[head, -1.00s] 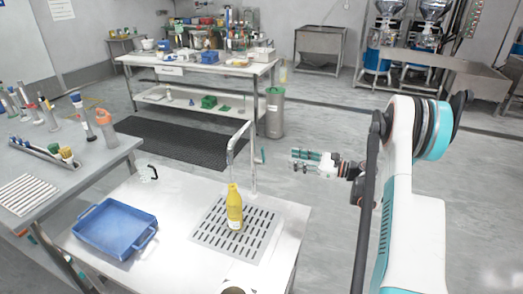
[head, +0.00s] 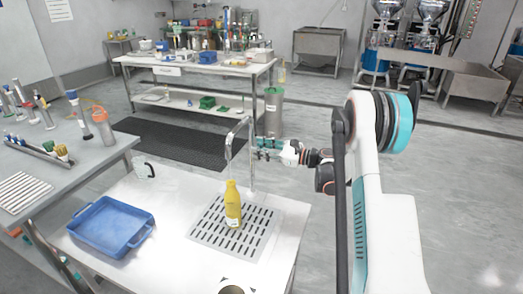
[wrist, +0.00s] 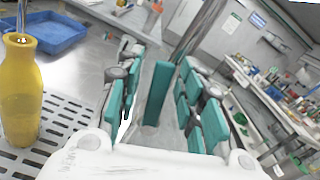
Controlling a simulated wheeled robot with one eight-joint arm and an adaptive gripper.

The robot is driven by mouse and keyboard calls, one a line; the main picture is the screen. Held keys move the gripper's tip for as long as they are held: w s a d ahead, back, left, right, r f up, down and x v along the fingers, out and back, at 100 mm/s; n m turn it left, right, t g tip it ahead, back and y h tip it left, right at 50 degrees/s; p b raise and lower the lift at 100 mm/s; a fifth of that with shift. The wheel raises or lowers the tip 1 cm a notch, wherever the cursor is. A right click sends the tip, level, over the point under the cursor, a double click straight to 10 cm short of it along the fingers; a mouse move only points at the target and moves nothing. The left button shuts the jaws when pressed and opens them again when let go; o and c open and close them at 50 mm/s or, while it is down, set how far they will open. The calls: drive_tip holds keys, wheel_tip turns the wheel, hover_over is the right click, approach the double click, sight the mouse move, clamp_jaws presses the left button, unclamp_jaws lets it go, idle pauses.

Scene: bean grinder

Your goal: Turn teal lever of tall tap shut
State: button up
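The tall tap (head: 252,170) is a thin silver post with a hooked spout, standing at the back right of the metal counter. Its teal lever (wrist: 158,92) shows in the wrist view as an upright teal bar between my two fingers, beside the silver post. My gripper (head: 266,148) is at the tap's right side at lever height. Its teal-padded fingers (wrist: 162,100) are spread, with gaps on both sides of the lever. In the head view the gripper hides the lever. A yellow bottle (head: 233,207) stands upright under the spout; it also shows in the wrist view (wrist: 20,95).
The bottle stands on a slotted drain plate (head: 205,232). A blue tray (head: 112,225) and a small black-handled item (head: 144,168) are to the left on the counter. A grey bin (head: 274,115) stands behind the tap. The floor at right is open.

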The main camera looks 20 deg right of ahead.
clamp_jaws()
drive_tip(key=shift+w, duration=0.1)
drive_tip(key=shift+w+d+r+m+b, duration=0.15)
drive_tip(key=shift+w+d+m, duration=0.15)
drive_tip(key=shift+m, duration=0.5)
drive_tip(key=shift+w+d+f+m+b, duration=0.15)
drive_tip(key=shift+w+d+m, duration=0.15)
drive_tip(key=shift+m, duration=0.5)
drive_tip(key=shift+r, duration=0.1)
unclamp_jaws()
